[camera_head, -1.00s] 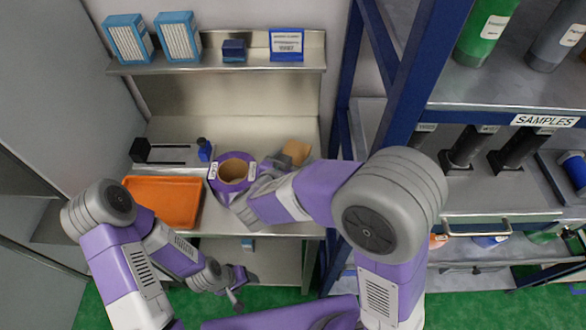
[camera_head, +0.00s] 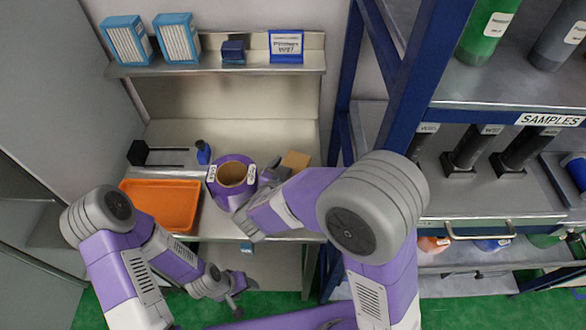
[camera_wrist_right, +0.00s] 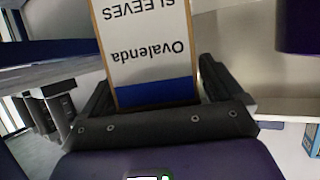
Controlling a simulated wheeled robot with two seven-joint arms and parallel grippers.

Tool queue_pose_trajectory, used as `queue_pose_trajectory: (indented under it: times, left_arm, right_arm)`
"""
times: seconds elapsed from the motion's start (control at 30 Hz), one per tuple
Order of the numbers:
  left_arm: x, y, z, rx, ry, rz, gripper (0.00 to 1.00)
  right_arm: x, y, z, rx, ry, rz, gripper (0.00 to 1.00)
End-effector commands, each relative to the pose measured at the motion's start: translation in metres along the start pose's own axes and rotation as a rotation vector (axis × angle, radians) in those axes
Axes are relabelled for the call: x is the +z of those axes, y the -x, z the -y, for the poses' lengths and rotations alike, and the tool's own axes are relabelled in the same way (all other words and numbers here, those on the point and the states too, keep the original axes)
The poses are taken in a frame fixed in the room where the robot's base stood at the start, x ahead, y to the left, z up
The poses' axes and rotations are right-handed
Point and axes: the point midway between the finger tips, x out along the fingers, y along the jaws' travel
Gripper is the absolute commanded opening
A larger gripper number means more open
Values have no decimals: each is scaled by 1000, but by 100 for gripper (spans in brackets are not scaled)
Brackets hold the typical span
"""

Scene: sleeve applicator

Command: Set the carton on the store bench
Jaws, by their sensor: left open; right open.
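The carton (camera_head: 295,161) is a small tan box that appears to rest on the steel store bench (camera_head: 275,137), right of the purple roll. In the right wrist view the carton (camera_wrist_right: 146,45) shows a white label reading "Ovalenda SLEEVES" with a blue band, upside down, and lies between the two fingers. My right gripper (camera_head: 276,173) is open around the carton's near end; its fingertips are partly hidden in the head view. My left gripper (camera_head: 237,288) is open and empty, low in front of the bench over the green floor.
The purple roll (camera_head: 213,190) stands close left of my right gripper. An orange tray (camera_head: 165,204), a small blue bottle (camera_head: 204,153) and a black fixture (camera_head: 139,152) are further left. A shelf (camera_head: 212,66) with blue boxes hangs above. A blue rack post (camera_head: 400,105) stands right.

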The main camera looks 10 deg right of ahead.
Motion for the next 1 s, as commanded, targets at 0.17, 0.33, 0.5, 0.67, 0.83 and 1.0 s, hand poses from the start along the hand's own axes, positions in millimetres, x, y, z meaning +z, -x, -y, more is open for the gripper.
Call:
queue_pose_trajectory:
  times: [0.17,0.33,0.5,0.67,0.83,1.0]
  left_arm:
    - [0,2,-1,0,0,0,59]
    - [0,9,-4,0,0,0,59]
    - [1,18,-7,0,0,0,59]
    - [1,24,-9,0,0,0,59]
    - [1,27,-10,0,0,0,59]
    - [1,27,-10,0,0,0,59]
  right_arm:
    - [-4,4,0,-2,-2,0,94]
    - [-5,32,1,-5,2,0,94]
    - [-5,71,1,-6,2,-1,94]
    - [-5,100,1,-4,0,-1,94]
    - [-4,118,0,-1,-1,0,94]
    - [-3,122,0,0,0,0,94]
